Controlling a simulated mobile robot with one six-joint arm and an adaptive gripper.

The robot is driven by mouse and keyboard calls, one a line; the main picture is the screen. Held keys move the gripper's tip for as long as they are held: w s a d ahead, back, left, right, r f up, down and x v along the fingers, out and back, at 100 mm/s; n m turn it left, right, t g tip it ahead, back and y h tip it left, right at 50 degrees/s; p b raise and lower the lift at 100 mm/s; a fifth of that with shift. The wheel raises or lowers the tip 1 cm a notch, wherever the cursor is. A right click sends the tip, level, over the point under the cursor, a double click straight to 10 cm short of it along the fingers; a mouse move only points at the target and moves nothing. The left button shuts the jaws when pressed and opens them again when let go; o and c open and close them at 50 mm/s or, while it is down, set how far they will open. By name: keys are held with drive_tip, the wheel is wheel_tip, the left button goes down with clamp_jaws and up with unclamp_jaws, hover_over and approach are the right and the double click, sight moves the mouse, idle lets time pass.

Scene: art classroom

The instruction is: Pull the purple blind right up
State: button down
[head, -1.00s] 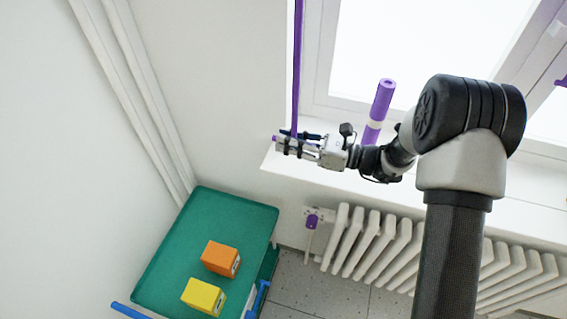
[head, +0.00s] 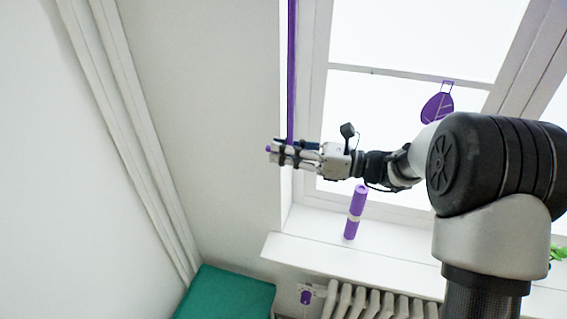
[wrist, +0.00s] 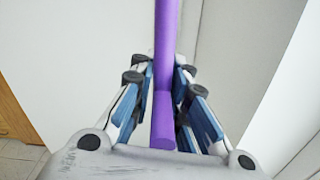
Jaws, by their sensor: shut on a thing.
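A long, thin purple strip (head: 292,70) runs straight up the wall beside the window's left edge and leaves the top of the head view. My gripper (head: 281,152) is shut on its lower part, with the fingers pointing left. A small purple end shows at the fingertips. In the wrist view the purple strip (wrist: 167,40) comes down between the blue-padded fingers of my gripper (wrist: 160,85). No purple blind sheet shows over the bright window panes (head: 400,105); the window's top is out of view.
A purple cylinder with a white band (head: 361,197) stands on the white sill (head: 330,254) below my gripper. A purple leaf-shaped piece (head: 437,107) hangs at the window. A radiator (head: 375,303) and a green tabletop (head: 232,295) are below. White pipes (head: 140,150) run along the left wall.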

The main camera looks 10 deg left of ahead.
wheel_tip(320, 180, up, 9)
drive_tip(key=p, duration=0.4)
drive_tip(key=shift+w+r, duration=0.1)
drive_tip(key=shift+r, duration=0.05)
drive_tip(key=shift+r, duration=0.1)
drive_tip(key=c, duration=1.7)
unclamp_jaws()
drive_tip(key=shift+r, duration=0.1)
drive_tip(key=shift+o, duration=0.5)
drive_tip(key=shift+d+f, duration=0.15)
drive_tip(key=shift+f, duration=0.1)
drive_tip(key=d, duration=1.2)
drive_tip(key=shift+s, duration=0.4)
drive_tip(key=shift+a, duration=0.1)
